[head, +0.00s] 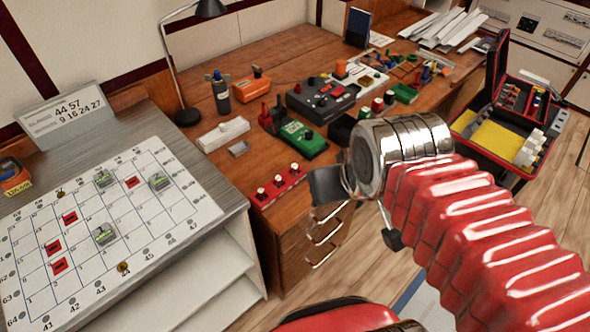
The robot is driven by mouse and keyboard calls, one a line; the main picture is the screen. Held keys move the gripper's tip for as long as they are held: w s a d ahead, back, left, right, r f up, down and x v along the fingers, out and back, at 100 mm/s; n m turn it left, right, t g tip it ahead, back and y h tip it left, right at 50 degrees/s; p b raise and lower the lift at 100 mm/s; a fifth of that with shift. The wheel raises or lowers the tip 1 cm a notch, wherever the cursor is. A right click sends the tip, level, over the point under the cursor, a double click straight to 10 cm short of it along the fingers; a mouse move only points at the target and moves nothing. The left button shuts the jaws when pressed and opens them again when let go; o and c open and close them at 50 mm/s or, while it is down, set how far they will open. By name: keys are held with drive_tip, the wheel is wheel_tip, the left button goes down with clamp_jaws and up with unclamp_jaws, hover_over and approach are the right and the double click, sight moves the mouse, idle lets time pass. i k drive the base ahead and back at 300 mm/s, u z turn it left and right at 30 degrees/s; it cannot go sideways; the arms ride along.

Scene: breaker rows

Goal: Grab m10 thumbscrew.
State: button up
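I cannot pick out any part labelled as the m10 thumbscrew. Two small brass-coloured round pieces sit on the white numbered grid board (150,215) at the left: one piece (123,267) near the front edge and one piece (61,194) at the back left. They are too small to identify. My gripper (327,187) is at the end of my red ribbed arm, right of the grid board and in front of the wooden bench. Only dark parts of it show beside the metal wrist. Its fingertips and any gap between them cannot be made out.
Red and green-grey blocks sit on the grid board; a number sign (62,113) stands behind it. The wooden bench (275,60) carries a red strip (278,188), a green device (298,139), a dark device (322,98) and a lamp (187,116). An open red toolbox (507,150) stands right.

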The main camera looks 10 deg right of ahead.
sight(294, 167)
drive_tip(key=z, duration=0.05)
drive_tip(key=k, duration=1.3)
drive_tip(key=u, duration=0.4)
drive_tip(key=i, duration=0.65)
drive_tip(key=u, duration=0.65)
drive_tip(key=i, duration=0.8)
drive_tip(key=z, duration=0.15)
